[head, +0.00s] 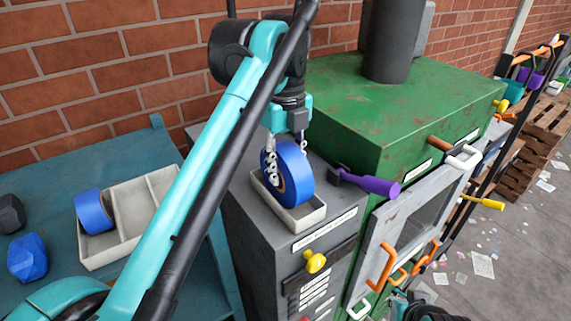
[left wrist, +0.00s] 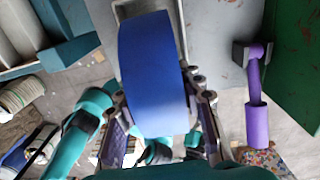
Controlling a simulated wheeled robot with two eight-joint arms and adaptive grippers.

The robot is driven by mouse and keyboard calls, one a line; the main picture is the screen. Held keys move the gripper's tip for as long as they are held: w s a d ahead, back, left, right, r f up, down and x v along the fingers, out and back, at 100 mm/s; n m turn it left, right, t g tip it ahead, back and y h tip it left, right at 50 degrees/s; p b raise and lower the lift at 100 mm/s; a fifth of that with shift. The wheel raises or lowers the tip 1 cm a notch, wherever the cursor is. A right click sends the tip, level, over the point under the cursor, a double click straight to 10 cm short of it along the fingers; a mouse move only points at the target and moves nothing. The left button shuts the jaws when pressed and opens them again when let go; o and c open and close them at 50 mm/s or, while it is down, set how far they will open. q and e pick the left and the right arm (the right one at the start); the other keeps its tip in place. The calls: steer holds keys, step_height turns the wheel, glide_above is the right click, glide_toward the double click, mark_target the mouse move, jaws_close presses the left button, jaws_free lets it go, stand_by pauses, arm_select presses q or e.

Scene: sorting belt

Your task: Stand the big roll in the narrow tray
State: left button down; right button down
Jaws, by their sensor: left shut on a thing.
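The big roll (head: 302,176) is a thick blue ring, upright on its edge. It also shows large in the left wrist view (left wrist: 153,75). My left gripper (head: 285,158) is shut on the roll from above, with a finger on each side. The narrow tray (head: 303,219) is pale grey and sits on the dark grey cabinet. The roll's lower part is at or inside the tray's walls; I cannot tell whether it touches the floor of the tray. The tray shows partly behind the roll in the left wrist view (left wrist: 133,9). My right gripper is not clearly seen.

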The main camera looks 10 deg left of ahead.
mark_target(286, 147)
arm_select(q)
steer(key=shift+f, duration=0.2)
steer(key=c, duration=1)
jaws_free()
steer(key=shift+r, duration=0.55)
step_height(286, 147, up, 7)
steer(key=shift+f, duration=0.15)
